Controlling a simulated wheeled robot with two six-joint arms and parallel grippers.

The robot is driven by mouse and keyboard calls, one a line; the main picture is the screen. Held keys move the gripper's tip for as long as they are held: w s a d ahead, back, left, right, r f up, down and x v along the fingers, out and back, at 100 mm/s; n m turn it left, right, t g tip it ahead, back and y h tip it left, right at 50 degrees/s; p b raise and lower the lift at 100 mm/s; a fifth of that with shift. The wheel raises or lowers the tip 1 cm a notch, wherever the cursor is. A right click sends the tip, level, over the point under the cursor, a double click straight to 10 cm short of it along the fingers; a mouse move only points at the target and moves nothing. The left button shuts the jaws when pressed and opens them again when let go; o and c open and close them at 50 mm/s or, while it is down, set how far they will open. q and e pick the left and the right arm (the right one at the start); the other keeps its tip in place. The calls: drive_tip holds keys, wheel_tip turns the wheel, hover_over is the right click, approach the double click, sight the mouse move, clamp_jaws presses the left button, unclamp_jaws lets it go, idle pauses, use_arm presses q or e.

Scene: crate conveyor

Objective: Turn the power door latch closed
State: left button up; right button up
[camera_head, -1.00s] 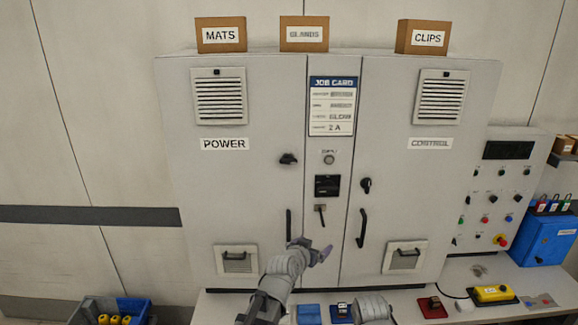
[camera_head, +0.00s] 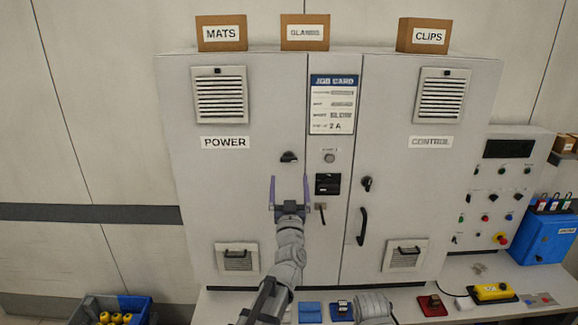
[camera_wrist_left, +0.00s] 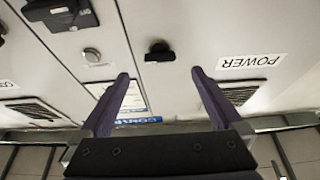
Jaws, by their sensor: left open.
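The power door latch (camera_head: 289,157) is a small black handle on the right edge of the closed-looking POWER door (camera_head: 215,185). It lies roughly sideways in the head view. My left gripper (camera_head: 289,177) is open and empty just below the latch, with its two purple fingers pointing up. In the left wrist view the latch (camera_wrist_left: 159,51) shows upside down, ahead of the gap between the open fingers (camera_wrist_left: 160,75), and not touched by them.
The CONTROL door latch (camera_head: 367,183) and its black pull handle (camera_head: 362,227) are to the right. A black switch panel (camera_head: 327,184) and a small lever (camera_head: 321,214) sit on the middle strip, close to my left gripper. Boxes (camera_head: 305,32) stand on top of the cabinet.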

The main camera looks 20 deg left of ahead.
sight(289, 162)
use_arm(q)
drive_tip(key=p+x, duration=0.2)
drive_tip(key=x, duration=0.5)
drive_tip(key=c, duration=1.4)
